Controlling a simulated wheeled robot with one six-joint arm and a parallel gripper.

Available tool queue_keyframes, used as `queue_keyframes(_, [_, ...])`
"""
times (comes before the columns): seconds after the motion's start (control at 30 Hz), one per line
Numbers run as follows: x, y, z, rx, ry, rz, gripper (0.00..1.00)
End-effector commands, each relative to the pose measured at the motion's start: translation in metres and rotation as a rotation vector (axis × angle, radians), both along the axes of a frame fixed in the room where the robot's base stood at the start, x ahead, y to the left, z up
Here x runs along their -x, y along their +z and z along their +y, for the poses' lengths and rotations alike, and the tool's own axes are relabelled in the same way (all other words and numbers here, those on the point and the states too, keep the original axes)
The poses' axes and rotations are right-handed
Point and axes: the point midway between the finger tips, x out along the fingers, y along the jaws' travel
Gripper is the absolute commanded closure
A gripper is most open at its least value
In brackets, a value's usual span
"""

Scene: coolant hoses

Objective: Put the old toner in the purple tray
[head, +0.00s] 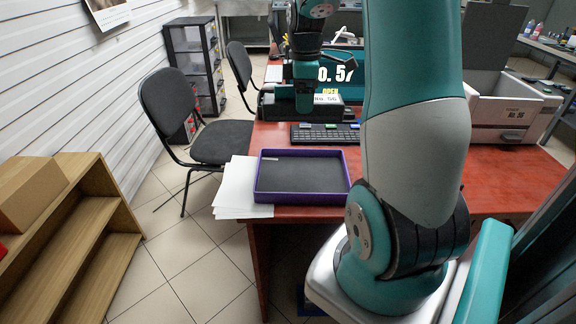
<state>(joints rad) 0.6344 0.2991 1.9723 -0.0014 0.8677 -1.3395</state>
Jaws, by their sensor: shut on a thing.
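The purple tray (262,196) lies near the front left of the red desk, with a dark floor inside that looks empty. My gripper (305,104) is farther back, beyond the tray, pointing down. It is shut on a long black block (272,107) that looks like the toner; a small white label shows at its right end. My gripper hides the middle of the block. I cannot tell whether the block touches the desk or hangs above it.
A black keyboard (326,133) lies between the block and the tray. White papers (232,190) lie left of the tray, partly under it. A dark sign (345,85) stands behind. An open printer (505,110) stands right. Black chairs (222,141) stand left of the desk.

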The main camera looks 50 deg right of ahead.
Motion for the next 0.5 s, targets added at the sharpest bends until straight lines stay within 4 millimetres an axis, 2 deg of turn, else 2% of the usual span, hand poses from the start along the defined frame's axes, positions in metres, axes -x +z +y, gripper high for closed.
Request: queue_keyframes(0.5, [0.001, -0.127, 0.000, -0.003, -0.002, 0.005, 0.73])
